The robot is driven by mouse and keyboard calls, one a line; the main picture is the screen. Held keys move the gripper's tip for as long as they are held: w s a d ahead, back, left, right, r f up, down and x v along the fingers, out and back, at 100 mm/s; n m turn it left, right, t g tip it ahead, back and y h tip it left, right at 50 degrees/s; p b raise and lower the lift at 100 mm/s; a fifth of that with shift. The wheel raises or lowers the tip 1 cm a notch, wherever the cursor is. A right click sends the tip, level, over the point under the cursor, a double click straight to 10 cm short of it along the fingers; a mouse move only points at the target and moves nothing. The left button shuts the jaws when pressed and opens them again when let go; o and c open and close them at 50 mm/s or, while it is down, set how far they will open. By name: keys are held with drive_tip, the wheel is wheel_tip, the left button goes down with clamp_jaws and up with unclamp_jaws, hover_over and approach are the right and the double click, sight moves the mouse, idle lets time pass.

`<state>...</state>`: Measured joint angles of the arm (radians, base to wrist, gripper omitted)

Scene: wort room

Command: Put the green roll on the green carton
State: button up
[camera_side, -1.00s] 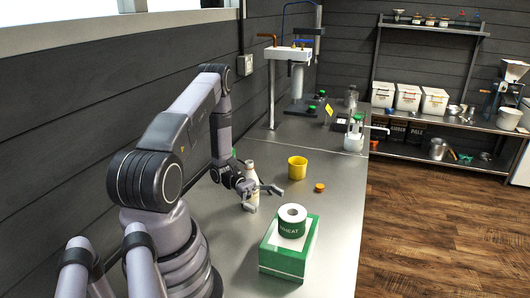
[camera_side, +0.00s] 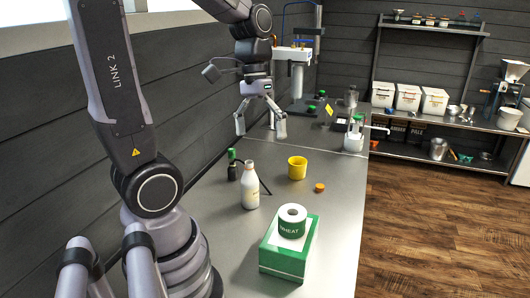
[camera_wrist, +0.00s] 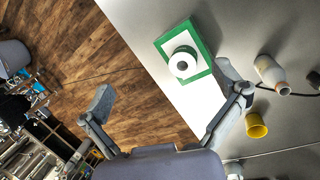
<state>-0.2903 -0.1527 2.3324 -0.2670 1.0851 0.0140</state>
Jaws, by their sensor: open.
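The green roll (camera_side: 292,221), with a white top and a round hole, stands upright on top of the green carton (camera_side: 283,264), which has a white panel on its top. In the wrist view the roll (camera_wrist: 183,63) rests within the top of the carton (camera_wrist: 207,43). My gripper (camera_side: 260,128) is open and empty, raised above the bench well behind the roll and carton. In the wrist view its fingers (camera_wrist: 166,104) are spread wide with nothing between them.
A cream bottle (camera_side: 250,188) stands left of the roll, with a dark green-capped bottle (camera_side: 232,168) behind it. A yellow cup (camera_side: 297,168) and a small orange cap (camera_side: 319,187) are on the bench (camera_side: 335,222). The bench right of the carton is clear.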

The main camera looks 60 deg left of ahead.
drive_tip(key=s+d+r+m+t+y, duration=0.1)
drive_tip(key=s+r+m+t+y, duration=0.2)
drive_tip(key=s+r+m+t, duration=0.1)
drive_tip(key=shift+s+d+r+m+t, duration=0.25)
drive_tip(key=shift+s+r+m+t, duration=0.15)
drive_tip(key=shift+s+r+t, duration=0.55)
drive_tip(key=shift+w+f, duration=0.1)
drive_tip(key=shift+w, duration=0.05)
idle(0.4)
